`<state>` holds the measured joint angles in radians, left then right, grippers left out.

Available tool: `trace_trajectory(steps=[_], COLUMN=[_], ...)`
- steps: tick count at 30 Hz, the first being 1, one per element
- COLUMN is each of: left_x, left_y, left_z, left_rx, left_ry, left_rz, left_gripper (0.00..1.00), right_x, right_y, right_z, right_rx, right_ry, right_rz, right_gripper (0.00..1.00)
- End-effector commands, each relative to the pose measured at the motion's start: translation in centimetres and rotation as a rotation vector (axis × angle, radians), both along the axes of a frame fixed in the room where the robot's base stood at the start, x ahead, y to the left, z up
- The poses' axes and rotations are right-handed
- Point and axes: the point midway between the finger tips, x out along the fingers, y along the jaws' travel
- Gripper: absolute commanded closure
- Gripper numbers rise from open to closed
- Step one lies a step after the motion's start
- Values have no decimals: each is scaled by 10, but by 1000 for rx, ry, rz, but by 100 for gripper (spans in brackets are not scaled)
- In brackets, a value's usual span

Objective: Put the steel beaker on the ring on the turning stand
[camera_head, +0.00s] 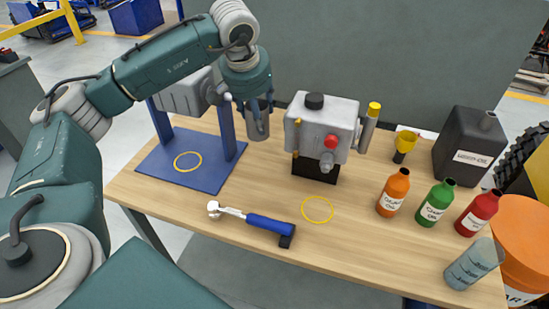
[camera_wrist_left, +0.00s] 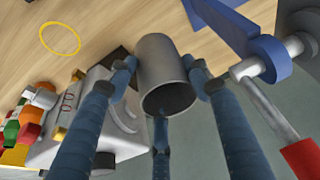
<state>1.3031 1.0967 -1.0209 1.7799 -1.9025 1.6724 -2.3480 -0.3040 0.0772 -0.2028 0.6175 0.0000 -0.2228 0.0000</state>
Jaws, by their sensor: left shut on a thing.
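The steel beaker (camera_head: 258,128) is a plain grey metal cup held in my left gripper (camera_head: 257,103), above the table between the blue stand and the grey machine. In the left wrist view the fingers of the gripper (camera_wrist_left: 163,82) close around the beaker (camera_wrist_left: 163,58), whose open mouth faces the camera. The blue stand (camera_head: 222,168) is at the left of the table, with two uprights and a grey unit (camera_head: 187,95) between them. A yellow ring (camera_head: 187,152) is marked on its flat base, which is bare inside the ring. My right gripper is not in view.
A second yellow ring (camera_head: 317,198) is on the wooden table (camera_head: 350,250). A blue-handled tool (camera_head: 268,223) lies near the front edge. The grey machine (camera_head: 325,125) stands right of the beaker.

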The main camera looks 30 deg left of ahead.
Motion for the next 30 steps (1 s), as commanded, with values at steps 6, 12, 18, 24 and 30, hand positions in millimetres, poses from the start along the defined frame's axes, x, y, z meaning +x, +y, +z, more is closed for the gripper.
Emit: trace_trajectory(steps=[6,12,18,24,30], left_x=[-2,-1,-1,-1,0], left_y=[0,0,-1,0,0], left_z=[-60,-100,-117,-146,-154], left_rx=[1,0,0,0,0], left_ry=[5,2,1,2,-2], left_rz=[0,-1,0,0,0], left_gripper=[83,83,83,83,83], right_x=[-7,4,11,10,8], right_y=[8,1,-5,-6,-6], right_z=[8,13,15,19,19], right_rx=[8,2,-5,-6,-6], right_ry=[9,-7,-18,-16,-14], right_rz=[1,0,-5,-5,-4], right_gripper=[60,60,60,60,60])
